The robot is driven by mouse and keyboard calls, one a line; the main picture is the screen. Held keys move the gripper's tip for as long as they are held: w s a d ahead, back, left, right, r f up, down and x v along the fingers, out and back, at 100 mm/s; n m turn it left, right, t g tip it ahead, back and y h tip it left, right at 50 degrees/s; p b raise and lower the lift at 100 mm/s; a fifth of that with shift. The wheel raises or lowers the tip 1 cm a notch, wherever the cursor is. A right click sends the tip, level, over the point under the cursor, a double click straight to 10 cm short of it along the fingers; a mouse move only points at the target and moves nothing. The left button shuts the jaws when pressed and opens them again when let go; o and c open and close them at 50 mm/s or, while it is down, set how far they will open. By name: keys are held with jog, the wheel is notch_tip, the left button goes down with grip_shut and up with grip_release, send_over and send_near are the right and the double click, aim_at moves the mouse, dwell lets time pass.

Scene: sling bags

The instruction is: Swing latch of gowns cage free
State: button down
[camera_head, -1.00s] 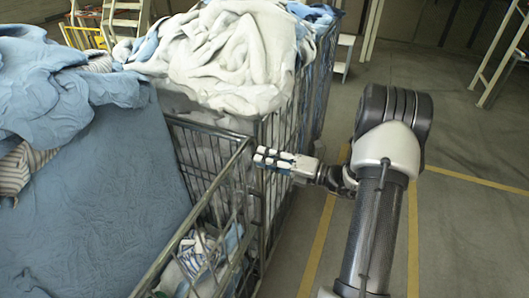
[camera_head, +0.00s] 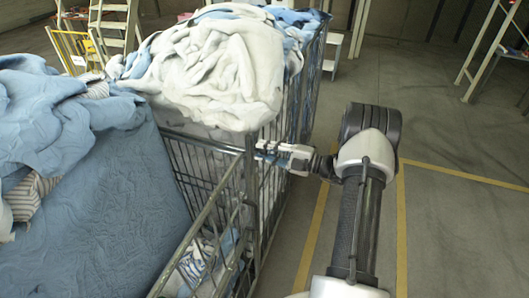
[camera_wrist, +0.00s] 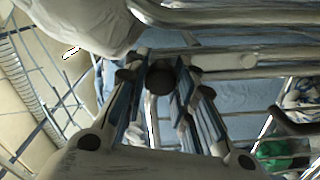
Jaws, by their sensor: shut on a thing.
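The wire cage (camera_head: 215,215) stands in the middle of the head view, with metal rails and a corner post. My gripper (camera_head: 268,150) reaches in from the right and meets the cage at the top of this post. In the wrist view, my gripper's fingers (camera_wrist: 157,88) close around a dark round knob (camera_wrist: 159,78), which I take to be the latch. The metal rails (camera_wrist: 235,60) run just beyond it. The fingers hide the sides of the knob, and the head view does not show the latch clearly. I cannot tell whether it is swung free.
Pale linen (camera_head: 215,70) is heaped on the cage behind. Blue cloth (camera_head: 85,190) fills the left side. The floor (camera_head: 455,235) to the right of my arm is open, with yellow lines. A ladder (camera_head: 115,25) stands at the back left.

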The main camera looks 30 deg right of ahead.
jog(key=shift+w+d+r, duration=0.1)
dwell(0.4)
jog(key=c, duration=1.3)
grip_release()
jog(key=v, duration=1.2)
